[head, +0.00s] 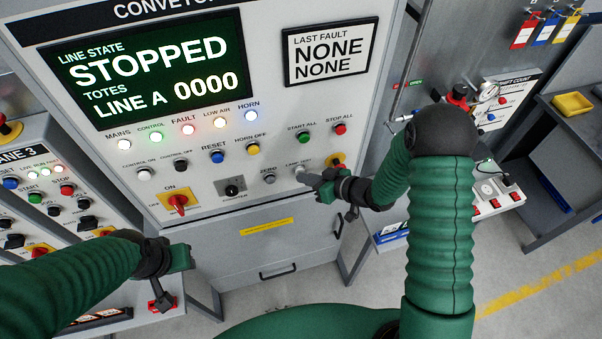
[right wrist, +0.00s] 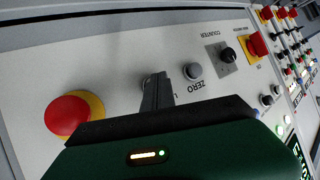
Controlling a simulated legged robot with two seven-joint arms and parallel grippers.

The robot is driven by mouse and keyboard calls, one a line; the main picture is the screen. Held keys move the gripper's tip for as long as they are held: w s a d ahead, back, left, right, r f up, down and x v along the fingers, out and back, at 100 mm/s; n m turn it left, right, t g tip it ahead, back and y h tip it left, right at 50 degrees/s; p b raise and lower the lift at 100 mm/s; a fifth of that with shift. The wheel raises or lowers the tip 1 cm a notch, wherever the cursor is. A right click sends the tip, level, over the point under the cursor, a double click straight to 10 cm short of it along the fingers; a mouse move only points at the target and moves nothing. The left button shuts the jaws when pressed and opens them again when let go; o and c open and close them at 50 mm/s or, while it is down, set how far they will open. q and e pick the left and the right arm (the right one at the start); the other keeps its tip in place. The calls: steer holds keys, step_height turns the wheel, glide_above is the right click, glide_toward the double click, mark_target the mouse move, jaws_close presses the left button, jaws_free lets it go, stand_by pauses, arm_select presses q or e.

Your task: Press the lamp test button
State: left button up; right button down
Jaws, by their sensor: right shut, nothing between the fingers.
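The lamp test button sits on the sloping console, right of the ZERO button (head: 268,179), under a label partly reading LAMP (head: 292,163). My right gripper (head: 301,173) is shut and empty, its fingertips at the lamp test button and covering most of it. In the right wrist view the shut fingers (right wrist: 157,92) point at the panel beside the ZERO button (right wrist: 192,71). Whether the tips touch or press the button cannot be told. My left gripper (head: 180,258) is low at the left, away from this button; its fingers are unclear.
The indicator lamps, such as FAULT (head: 188,130) and HORN (head: 251,115), look lit. A red mushroom button on a yellow ring (right wrist: 70,113) stands close beside my right gripper. A red rotary switch (head: 179,203) and a black knob (head: 232,187) are to the left.

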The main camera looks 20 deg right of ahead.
steer(key=shift+w, duration=0.2)
steer(key=shift+s, duration=1.25)
steer(key=shift+s, duration=0.1)
steer(key=shift+s+d, duration=0.15)
steer(key=shift+s, duration=2.25)
